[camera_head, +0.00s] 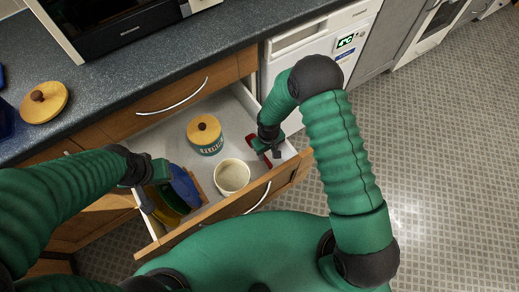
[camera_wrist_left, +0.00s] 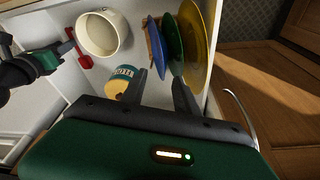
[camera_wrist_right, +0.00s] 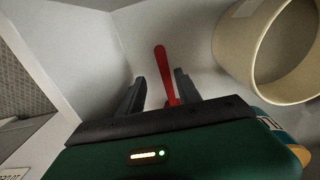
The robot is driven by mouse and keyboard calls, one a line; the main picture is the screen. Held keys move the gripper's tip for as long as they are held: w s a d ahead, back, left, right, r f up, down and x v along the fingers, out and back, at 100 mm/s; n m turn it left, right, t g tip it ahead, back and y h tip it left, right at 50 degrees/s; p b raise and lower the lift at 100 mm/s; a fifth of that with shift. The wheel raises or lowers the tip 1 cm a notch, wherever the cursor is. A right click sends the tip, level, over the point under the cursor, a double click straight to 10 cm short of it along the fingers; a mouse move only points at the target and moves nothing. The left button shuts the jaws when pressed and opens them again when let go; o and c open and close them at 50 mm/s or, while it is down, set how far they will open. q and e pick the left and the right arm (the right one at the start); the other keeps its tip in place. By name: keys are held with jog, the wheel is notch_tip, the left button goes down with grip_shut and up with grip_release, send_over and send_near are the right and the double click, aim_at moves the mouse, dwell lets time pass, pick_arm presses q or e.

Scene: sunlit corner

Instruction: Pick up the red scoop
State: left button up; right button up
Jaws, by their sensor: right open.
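The red scoop (camera_head: 266,158) lies in the open drawer, at its right end in the head view, partly hidden by my right gripper (camera_head: 268,148). In the right wrist view the red scoop's handle (camera_wrist_right: 164,68) shows between the two fingers of the right gripper (camera_wrist_right: 159,78). These fingers are apart, one on each side of the handle; contact cannot be told. The scoop's head is hidden there. The left wrist view also shows the red scoop (camera_wrist_left: 84,60). My left gripper (camera_wrist_left: 160,77) is open and empty, over the drawer's left end near the plates.
The drawer (camera_head: 226,207) also holds a cream pot (camera_head: 232,177) beside the scoop, a teal canister with a wooden lid (camera_head: 204,135) and several upright plates (camera_head: 185,186). Drawer walls stand close around my right gripper. The dark countertop (camera_head: 150,62) is behind.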

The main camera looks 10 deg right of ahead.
jog(key=r, duration=0.1)
jog(key=a+r+p, duration=0.1)
jog(key=r, duration=0.1)
jog(key=shift+s+r, duration=0.1)
jog(key=shift+r, duration=0.15)
jog(key=shift+r+p, duration=1.35)
jog(key=shift+r, duration=3.55)
jog(key=f+b, duration=0.1)
jog(key=f, duration=0.2)
jog(key=f+b, duration=0.1)
jog(key=f, duration=0.3)
jog(key=f+b, duration=0.1)
jog(key=f, duration=0.3)
jog(key=shift+w+a, duration=0.15)
jog(key=shift+w, duration=0.1)
jog(key=f, duration=0.1)
jog(key=f+b, duration=0.1)
jog(key=f, duration=0.3)
jog(key=shift+s+d, duration=0.25)
jog(key=shift+s, duration=0.1)
jog(key=shift+w+f, duration=0.1)
jog(key=shift+f, duration=0.25)
pick_arm(q)
jog(key=shift+w+a+f, duration=0.2)
jog(key=shift+w+f, duration=0.2)
jog(key=shift+f, duration=0.15)
pick_arm(e)
jog(key=shift+c, duration=0.4)
grip_shut()
